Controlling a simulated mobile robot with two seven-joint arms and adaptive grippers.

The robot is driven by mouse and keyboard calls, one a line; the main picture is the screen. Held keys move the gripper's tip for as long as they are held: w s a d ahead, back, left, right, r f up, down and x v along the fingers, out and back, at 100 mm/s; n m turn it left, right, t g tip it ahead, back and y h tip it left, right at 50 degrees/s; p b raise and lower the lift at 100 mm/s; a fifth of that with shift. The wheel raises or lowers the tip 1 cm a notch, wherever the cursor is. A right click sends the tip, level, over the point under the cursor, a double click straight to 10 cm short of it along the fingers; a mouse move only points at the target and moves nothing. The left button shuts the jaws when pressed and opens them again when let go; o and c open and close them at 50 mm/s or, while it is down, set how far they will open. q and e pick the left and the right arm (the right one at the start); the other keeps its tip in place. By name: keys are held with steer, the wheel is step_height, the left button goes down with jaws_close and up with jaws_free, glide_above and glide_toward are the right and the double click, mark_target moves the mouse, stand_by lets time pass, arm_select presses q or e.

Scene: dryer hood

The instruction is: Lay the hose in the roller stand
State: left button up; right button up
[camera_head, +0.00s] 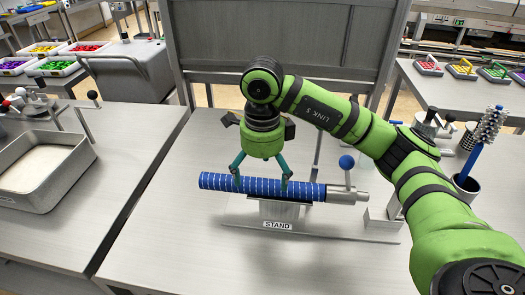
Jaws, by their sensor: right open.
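A blue hose (262,188) with thin white stripes lies level across the top of the roller stand (279,210), which carries a "STAND" label. The hose's right end meets a grey metal fitting (346,197). My right gripper (261,186) points down over the hose with its two teal fingers spread along the hose's length. The fingertips are at the hose, and I cannot tell whether they touch it. The stand's rollers are mostly hidden under the hose. My left gripper does not show.
A lever with a blue ball knob (346,162) rises by the stand's right end. A metal tray (44,170) stands on the left table. A cup with a blue-handled brush (481,145) stands at the right. The table front is clear.

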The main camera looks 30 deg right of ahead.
step_height(320, 180, up, 8)
stand_by(0.4)
steer(key=shift+r, duration=0.1)
stand_by(0.5)
